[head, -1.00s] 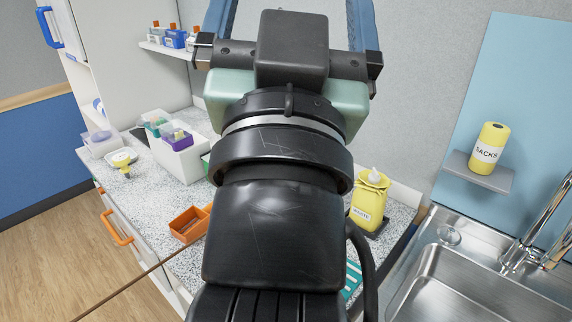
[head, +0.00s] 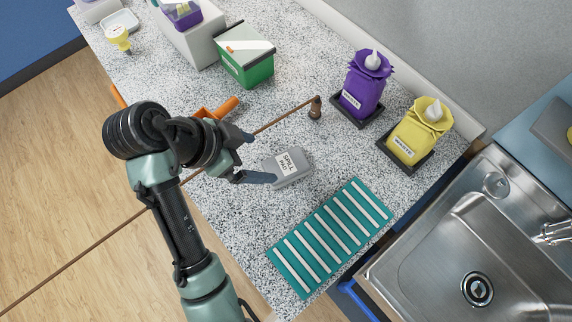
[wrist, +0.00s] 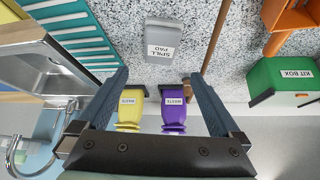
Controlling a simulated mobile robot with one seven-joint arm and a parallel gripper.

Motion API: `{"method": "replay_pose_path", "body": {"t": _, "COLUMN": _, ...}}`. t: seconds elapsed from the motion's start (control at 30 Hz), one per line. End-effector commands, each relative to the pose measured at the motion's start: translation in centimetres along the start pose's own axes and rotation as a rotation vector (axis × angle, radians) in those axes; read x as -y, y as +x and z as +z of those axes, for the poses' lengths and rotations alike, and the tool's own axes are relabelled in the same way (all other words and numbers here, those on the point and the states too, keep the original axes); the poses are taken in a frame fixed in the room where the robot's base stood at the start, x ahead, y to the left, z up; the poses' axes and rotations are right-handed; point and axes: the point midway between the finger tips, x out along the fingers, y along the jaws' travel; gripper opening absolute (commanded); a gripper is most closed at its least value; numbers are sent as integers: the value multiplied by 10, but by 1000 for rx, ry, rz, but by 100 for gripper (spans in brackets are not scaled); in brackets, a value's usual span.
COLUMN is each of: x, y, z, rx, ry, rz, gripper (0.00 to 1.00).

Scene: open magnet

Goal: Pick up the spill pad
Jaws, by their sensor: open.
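The spill pad (head: 292,164) is a grey, flat piece with a white label lying on the speckled counter. In the wrist view the spill pad (wrist: 168,36) shows ahead of the fingers, with its label upside down. My gripper (head: 256,160) is just left of the pad in the head view, its fingers spread and one fingertip close to the pad's left edge. I cannot tell whether they touch. In the wrist view my gripper (wrist: 158,78) is open, with nothing held between its fingers.
A thin brown line (head: 285,118) runs across the counter to a small brown post (head: 315,108). A teal striped rack (head: 330,236), purple waste bag (head: 362,85), yellow waste bag (head: 417,132), green kit box (head: 245,65), orange tray (head: 217,108) and sink (head: 450,240) surround the pad.

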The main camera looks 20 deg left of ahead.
Motion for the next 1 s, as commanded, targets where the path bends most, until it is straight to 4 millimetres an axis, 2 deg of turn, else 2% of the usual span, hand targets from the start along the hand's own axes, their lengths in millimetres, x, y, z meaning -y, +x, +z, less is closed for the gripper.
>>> {"method": "replay_pose_path", "body": {"t": 0.03, "x": 0, "y": 14, "z": 4, "rx": 0, "ry": 3, "rz": -1, "gripper": 100}}
{"method": "replay_pose_path", "body": {"t": 0.3, "x": 0, "y": 53, "z": 0, "rx": 1, "ry": -1, "rz": -1, "gripper": 100}}
{"method": "replay_pose_path", "body": {"t": 0.53, "x": 0, "y": 69, "z": 2, "rx": 1, "ry": -3, "rz": -2, "gripper": 100}}
{"method": "replay_pose_path", "body": {"t": 0.8, "x": -2, "y": 107, "z": 8, "rx": 2, "ry": -2, "rz": -3, "gripper": 100}}
{"method": "replay_pose_path", "body": {"t": 1.0, "x": -2, "y": 114, "z": 8, "rx": 1, "ry": 0, "rz": -6, "gripper": 100}}
